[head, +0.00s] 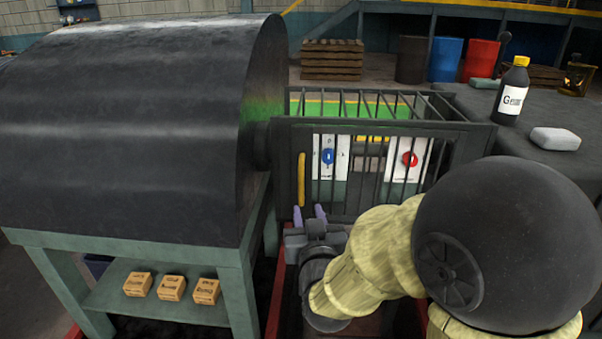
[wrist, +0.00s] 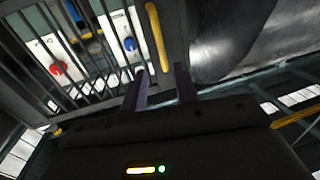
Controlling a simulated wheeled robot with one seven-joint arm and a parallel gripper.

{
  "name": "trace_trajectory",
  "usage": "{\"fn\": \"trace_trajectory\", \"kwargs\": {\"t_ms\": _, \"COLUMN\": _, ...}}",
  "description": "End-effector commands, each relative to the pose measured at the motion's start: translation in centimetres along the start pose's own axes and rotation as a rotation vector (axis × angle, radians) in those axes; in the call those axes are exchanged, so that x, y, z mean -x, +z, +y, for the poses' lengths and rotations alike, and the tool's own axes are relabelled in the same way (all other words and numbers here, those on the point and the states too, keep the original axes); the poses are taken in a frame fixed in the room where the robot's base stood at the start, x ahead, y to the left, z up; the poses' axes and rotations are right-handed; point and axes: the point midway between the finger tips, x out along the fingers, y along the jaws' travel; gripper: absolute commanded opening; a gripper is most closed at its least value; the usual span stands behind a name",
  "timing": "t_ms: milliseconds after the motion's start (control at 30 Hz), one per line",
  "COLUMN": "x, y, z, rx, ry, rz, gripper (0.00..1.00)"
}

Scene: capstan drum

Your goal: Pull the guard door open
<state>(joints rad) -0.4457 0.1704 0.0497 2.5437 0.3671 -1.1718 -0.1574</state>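The guard door (head: 334,176) is a dark barred panel to the right of the big dark drum (head: 130,120). Its yellow upright handle (head: 301,180) is on the door's left edge. The handle also shows in the wrist view (wrist: 157,36), above my fingers. My gripper (head: 309,213) is below the handle, its two purple fingers pointing up at the door. In the wrist view my gripper (wrist: 160,85) has a clear gap between its fingers and nothing in it. The handle's lower end appears above that gap, apart from the fingers. The door looks shut.
Behind the bars are panels with a blue knob (head: 327,156) and a red knob (head: 409,159). A green bench (head: 130,240) carries the drum, with small boxes (head: 171,288) on its shelf. A dark table (head: 565,125) at right holds a bottle (head: 511,92) and a grey block (head: 555,139).

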Motion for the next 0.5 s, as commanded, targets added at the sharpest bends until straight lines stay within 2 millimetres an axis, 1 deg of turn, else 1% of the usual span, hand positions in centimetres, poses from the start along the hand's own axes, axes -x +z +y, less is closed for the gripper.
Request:
{"fn": "trace_trajectory", "kwargs": {"t_ms": 33, "x": -0.2, "y": -0.4, "z": 0.0, "rx": 0.001, "ry": 0.0, "rz": -0.005, "gripper": 0.3}}
{"fn": "trace_trajectory", "kwargs": {"t_ms": 233, "x": -0.8, "y": -0.3, "z": 0.0, "rx": -0.001, "ry": -0.004, "rz": -0.004, "gripper": 0.3}}
{"fn": "trace_trajectory", "kwargs": {"t_ms": 500, "x": -2.9, "y": -0.4, "z": 0.0, "rx": -0.001, "ry": -0.004, "rz": -0.003, "gripper": 0.3}}
